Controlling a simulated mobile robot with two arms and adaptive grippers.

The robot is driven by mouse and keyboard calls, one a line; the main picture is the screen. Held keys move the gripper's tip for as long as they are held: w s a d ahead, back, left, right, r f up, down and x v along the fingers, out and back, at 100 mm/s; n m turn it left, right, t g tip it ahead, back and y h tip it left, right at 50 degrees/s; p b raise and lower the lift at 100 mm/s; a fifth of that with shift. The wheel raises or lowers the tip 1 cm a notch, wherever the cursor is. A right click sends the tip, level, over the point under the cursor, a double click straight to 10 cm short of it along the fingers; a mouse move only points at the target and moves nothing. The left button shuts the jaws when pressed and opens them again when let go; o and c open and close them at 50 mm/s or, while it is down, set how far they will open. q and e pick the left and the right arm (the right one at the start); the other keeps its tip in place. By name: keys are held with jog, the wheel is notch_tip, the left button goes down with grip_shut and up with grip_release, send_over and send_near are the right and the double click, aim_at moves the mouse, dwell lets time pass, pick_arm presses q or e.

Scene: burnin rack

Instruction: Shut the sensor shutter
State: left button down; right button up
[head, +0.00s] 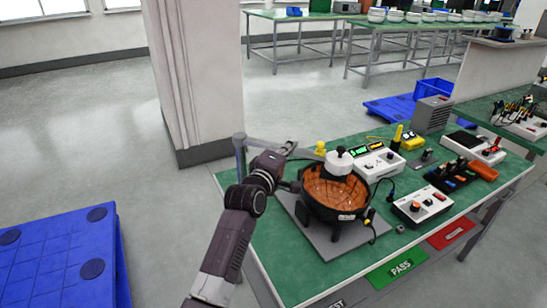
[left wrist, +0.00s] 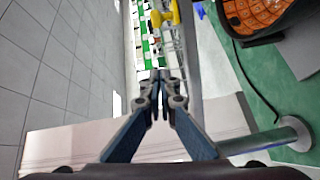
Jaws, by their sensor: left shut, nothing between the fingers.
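A round black device (head: 308,205) with a copper-orange segmented inside stands on a grey plate (head: 305,232) on the green bench. A white dome with a black knob (head: 339,163) sits at its far rim. I cannot tell which part is the sensor shutter. The device shows partly in the left wrist view (left wrist: 262,16), at the upper right. My right gripper is not in view.
The green bench (head: 280,262) also carries a white box with green displays (head: 376,160), a control box with knobs (head: 420,204) and an orange tray (head: 483,171). A metal post (head: 240,158) stands at the bench's left corner. A blue pallet (head: 60,255) lies left; floor between is clear.

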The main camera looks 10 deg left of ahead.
pick_arm(q)
jog(key=s, duration=0.8)
jog(key=s+a+f+m+g+y, duration=0.1)
jog(key=s+a+f+m+g, duration=0.25)
jog(key=s+f, duration=0.55)
jog(key=s+a+f+m+g+y, duration=0.1)
jog(key=s+a+f+m+g, duration=0.2)
jog(key=s+f, duration=0.6)
jog(key=s+a+f+m+g+y, duration=0.1)
jog(key=s+a+f+m+g, duration=0.15)
jog(key=s, duration=0.55)
jog(key=s+a+f+m+g+y, duration=0.1)
jog(key=s+f+m+g, duration=0.2)
jog(key=s, duration=0.5)
jog(key=s+a+f+m+g+y, duration=0.1)
jog(key=s+a+f+m, duration=0.2)
jog(key=s, duration=0.5)
notch_tip(320, 180, down, 27)
jog(key=s+g, duration=0.2)
jog(key=s+a+f+g, duration=0.1)
jog(key=s+a+f, duration=0.1)
jog(key=s+f, duration=1.4)
jog(key=shift+s+f+m+b, duration=0.3)
jog(key=shift+s+f+b, duration=0.15)
jog(key=shift+s, duration=0.45)
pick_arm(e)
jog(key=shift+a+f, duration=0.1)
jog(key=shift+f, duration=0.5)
